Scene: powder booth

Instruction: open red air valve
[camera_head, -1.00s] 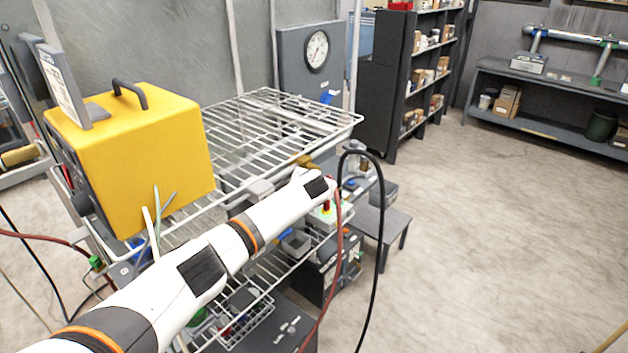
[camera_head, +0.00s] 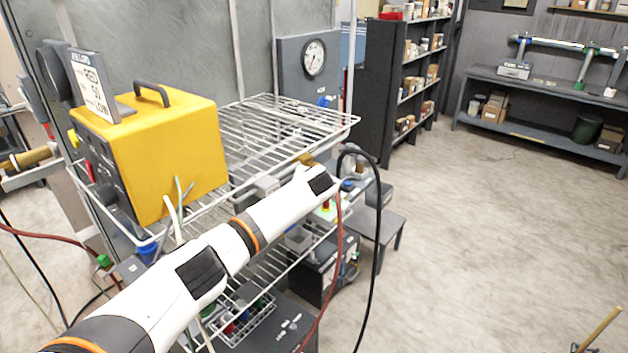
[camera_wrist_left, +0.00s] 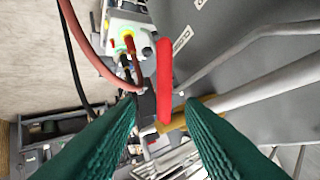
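The red lever handle (camera_wrist_left: 164,80) of the air valve shows in the left wrist view, long and upright in the picture, at a brass-coloured fitting (camera_wrist_left: 190,112) on a grey pipe. My left gripper (camera_wrist_left: 162,99) has its two green ridged fingers apart. The lever's lower end appears in the gap between the fingertips, with no clear contact; the depth between them is hard to tell. In the head view my left arm reaches from lower left over the wire rack, and its gripper and the red lever cannot be made out. My right gripper is not in view.
A yellow box (camera_head: 170,150) with a sign stands on the wire rack (camera_head: 290,118). A black hose (camera_head: 379,245) and a red hose (camera_head: 327,290) hang by my arm's end. A gauge panel (camera_head: 296,78) stands behind.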

